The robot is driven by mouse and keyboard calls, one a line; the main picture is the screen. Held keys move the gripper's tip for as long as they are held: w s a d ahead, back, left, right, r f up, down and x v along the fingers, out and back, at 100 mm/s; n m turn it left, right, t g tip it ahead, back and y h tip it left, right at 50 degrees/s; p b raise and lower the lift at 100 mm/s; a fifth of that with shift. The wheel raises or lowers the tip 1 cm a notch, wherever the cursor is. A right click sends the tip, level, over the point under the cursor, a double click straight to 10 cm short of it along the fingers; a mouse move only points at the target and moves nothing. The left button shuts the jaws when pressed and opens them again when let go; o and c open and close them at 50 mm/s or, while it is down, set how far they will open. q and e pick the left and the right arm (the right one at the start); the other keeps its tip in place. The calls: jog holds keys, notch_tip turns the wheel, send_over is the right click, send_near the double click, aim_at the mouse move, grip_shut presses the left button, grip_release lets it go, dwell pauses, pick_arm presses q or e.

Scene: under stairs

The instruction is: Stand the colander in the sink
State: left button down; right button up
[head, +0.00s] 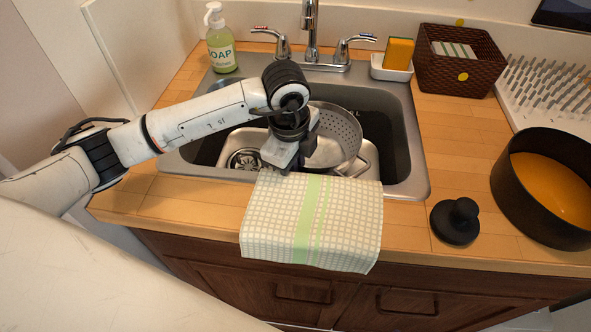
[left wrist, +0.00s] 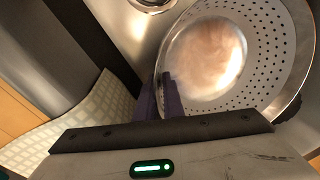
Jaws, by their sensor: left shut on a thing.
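The metal colander (head: 345,128) is over the sink basin, its perforated bowl facing up and seemingly tilted. It fills the right of the left wrist view (left wrist: 258,88). The sink (head: 408,165) is a grey basin with a drain at its left. My left gripper (head: 292,160) is at the colander's near left side, shut on its rim; its fingers (left wrist: 168,98) overlap the rim in the wrist view. The gripper and wrist hide part of the colander. Whether the colander's base touches the sink floor, I cannot tell. My right gripper is not in view.
A checked towel (head: 280,215) hangs over the front edge. The faucet (head: 310,40), soap bottle (head: 221,45), sponge (head: 398,52) and wicker basket (head: 455,75) stand behind. A drying rack (head: 545,95), pot of orange soup (head: 515,200) and black knobbed object (head: 455,222) are right.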

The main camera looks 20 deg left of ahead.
pick_arm(q)
jog(key=shift+f, duration=0.15)
jog(key=c, duration=1.9)
grip_release()
jog(key=shift+o, duration=0.2)
notch_tip(320, 180, up, 12)
jog(key=s, duration=0.1)
jog(key=shift+s+b, duration=0.2)
jog(key=shift+b, duration=0.2)
